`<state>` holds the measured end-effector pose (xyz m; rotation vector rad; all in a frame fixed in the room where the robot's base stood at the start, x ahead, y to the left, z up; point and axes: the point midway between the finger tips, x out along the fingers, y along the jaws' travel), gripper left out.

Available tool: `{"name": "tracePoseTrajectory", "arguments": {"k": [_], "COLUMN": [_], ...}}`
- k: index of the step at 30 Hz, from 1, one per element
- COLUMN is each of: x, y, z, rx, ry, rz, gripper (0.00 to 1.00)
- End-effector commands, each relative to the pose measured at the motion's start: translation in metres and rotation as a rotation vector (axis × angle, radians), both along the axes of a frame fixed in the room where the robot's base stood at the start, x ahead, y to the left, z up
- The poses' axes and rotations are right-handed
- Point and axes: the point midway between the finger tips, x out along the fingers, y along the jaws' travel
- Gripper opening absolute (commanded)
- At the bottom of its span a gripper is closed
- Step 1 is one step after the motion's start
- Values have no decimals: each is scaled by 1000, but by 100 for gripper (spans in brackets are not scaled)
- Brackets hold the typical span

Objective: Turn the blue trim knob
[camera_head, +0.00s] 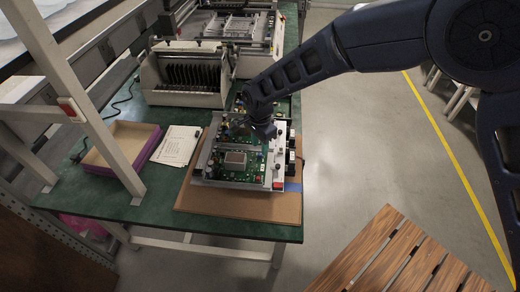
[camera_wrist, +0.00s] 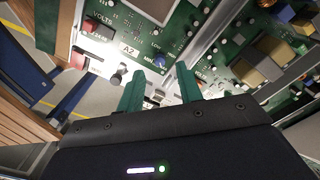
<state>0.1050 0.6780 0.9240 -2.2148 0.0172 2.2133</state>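In the head view my gripper (camera_head: 262,131) is over the right part of the board unit (camera_head: 238,184), and the knob cannot be made out.
The unit rests on brown cardboard (camera_head: 240,206) on a green table (camera_head: 155,205). A red "VOLTS" part (camera_wrist: 97,26) and black and silver knobs are nearby. Papers (camera_head: 176,145), a purple-edged tray (camera_head: 122,147) and a slotted rack (camera_head: 185,76) stand around. A slatted wooden surface (camera_head: 400,255) is front right.

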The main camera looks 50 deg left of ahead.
Motion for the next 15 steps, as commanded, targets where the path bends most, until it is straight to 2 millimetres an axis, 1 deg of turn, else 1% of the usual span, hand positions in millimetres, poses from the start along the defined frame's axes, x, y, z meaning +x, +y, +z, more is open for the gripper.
{"name": "tracePoseTrajectory", "arguments": {"k": [1,6,10,15], "x": [0,0,0,0], "y": [1,0,0,0], "z": [12,42,59,71], "rx": [5,3,2,2], "ry": [1,1,1,0], "rz": [0,-1,1,1], "gripper": [36,36,36,36]}}
